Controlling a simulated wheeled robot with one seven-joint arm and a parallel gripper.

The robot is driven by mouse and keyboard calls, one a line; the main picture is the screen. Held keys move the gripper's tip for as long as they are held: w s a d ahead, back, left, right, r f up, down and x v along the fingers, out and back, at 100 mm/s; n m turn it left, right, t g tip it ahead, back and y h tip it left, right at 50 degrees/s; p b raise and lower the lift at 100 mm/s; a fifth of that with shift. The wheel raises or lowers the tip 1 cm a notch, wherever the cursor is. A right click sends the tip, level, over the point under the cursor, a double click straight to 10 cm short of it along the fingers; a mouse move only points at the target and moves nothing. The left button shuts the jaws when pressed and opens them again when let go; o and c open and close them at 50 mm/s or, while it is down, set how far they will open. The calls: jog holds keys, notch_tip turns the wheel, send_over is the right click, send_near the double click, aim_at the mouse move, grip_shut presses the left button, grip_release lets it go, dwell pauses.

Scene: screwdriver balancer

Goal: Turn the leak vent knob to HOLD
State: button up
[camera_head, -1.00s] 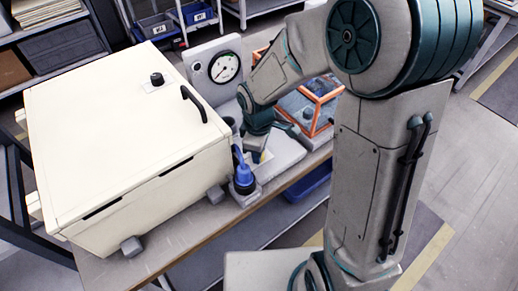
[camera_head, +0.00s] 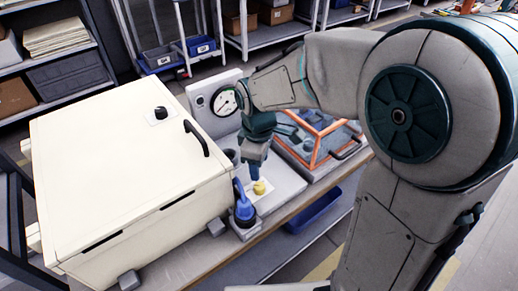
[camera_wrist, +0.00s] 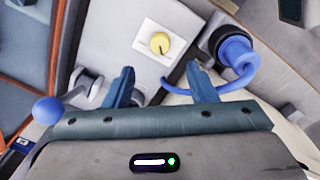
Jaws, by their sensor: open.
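A yellow knob (camera_head: 260,187) sits on a white plate on the grey bench fixture (camera_head: 285,182). In the wrist view the yellow knob (camera_wrist: 159,43) shows a dark pointer line, and the white plate's markings are too small to read. My gripper (camera_head: 256,172) is above and just behind the knob, pointing down. In the wrist view my gripper (camera_wrist: 159,78) has its two fingers spread and nothing between them. The knob lies beyond the fingertips, apart from them.
A blue fitting with a curved hose (camera_head: 243,207) stands close left of the knob. A cream box (camera_head: 130,170) with a black knob (camera_head: 161,113) and handle fills the left. A dial gauge (camera_head: 226,101) stands behind, and an orange-framed case (camera_head: 320,145) lies right.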

jog(key=shift+s+r, duration=0.1)
jog(key=shift+r, duration=2.15)
jog(key=s+d+r+m+t, duration=0.1)
jog(key=s+d+m+t, duration=0.1)
jog(key=s+d+m, duration=0.9)
jog(key=d+m, duration=0.1)
jog(key=m, duration=0.2)
jog(key=shift+s+d, duration=0.25)
jog(key=shift+s, duration=0.05)
